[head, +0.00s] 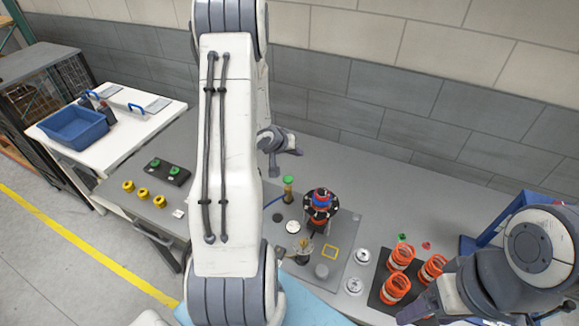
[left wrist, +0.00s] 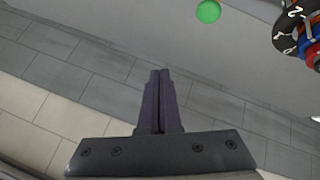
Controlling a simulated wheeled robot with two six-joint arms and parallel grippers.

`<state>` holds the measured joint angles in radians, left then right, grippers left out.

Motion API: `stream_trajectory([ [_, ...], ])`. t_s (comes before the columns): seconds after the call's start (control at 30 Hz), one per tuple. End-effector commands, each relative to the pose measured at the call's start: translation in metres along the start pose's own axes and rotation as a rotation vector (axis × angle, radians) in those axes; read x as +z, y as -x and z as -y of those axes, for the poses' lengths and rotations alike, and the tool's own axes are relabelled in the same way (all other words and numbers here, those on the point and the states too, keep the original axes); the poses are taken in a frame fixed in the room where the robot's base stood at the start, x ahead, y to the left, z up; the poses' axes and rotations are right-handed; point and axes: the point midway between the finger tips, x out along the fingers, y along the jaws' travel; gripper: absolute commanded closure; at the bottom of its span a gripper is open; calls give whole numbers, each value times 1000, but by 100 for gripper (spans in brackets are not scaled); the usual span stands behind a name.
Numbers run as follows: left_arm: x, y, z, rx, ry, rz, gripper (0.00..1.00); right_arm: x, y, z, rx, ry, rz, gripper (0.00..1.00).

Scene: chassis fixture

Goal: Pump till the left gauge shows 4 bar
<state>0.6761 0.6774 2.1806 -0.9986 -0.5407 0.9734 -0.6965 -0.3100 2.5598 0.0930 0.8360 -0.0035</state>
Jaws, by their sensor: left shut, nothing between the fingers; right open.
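My left gripper (head: 275,172) is shut and empty in the head view, above the worktop at the back, left of the green-topped amber post (head: 288,188). In the left wrist view its fingers (left wrist: 160,73) are together with nothing between them. The post's green top (left wrist: 208,11) shows beyond them. A black, red and blue stacked fitting (head: 320,204) stands right of the post; part of it shows in the left wrist view (left wrist: 301,32). I cannot make out which part is the left gauge, nor any reading. My right gripper (head: 424,308) is open at the lower right, partly hidden.
Several orange springs (head: 400,256) stand on a dark mat near my right arm. Several yellow knobs (head: 143,193) and a black block with green buttons (head: 166,171) lie at the left. A blue bin (head: 73,128) sits on the white table. A wall closes the back.

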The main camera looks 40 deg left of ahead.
Motion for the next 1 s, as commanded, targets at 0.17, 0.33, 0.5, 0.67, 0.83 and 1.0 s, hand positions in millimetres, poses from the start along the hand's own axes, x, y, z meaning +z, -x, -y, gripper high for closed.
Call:
stream_trajectory([
  [0.17, -3, 8, 30, 63, 120, -25, 100, -1, 14, 1, 0, 0, 0, 31],
  [0.33, -3, 8, 33, 77, 135, -29, 100, -1, 14, 1, 0, 0, 0, 31],
  [0.5, -3, 8, 32, 76, 133, -29, 100, 0, 13, 1, 0, 0, 1, 31],
  [0.67, -1, 6, 33, 75, 133, -29, 100, 0, 10, 1, 0, 0, 0, 31],
  [0.83, 5, -3, 38, 75, 133, -29, 100, 0, -3, 0, 0, 1, 0, 31],
  [1.0, 16, -17, 45, 75, 132, -29, 100, 2, -25, -2, 0, 3, 0, 31],
])
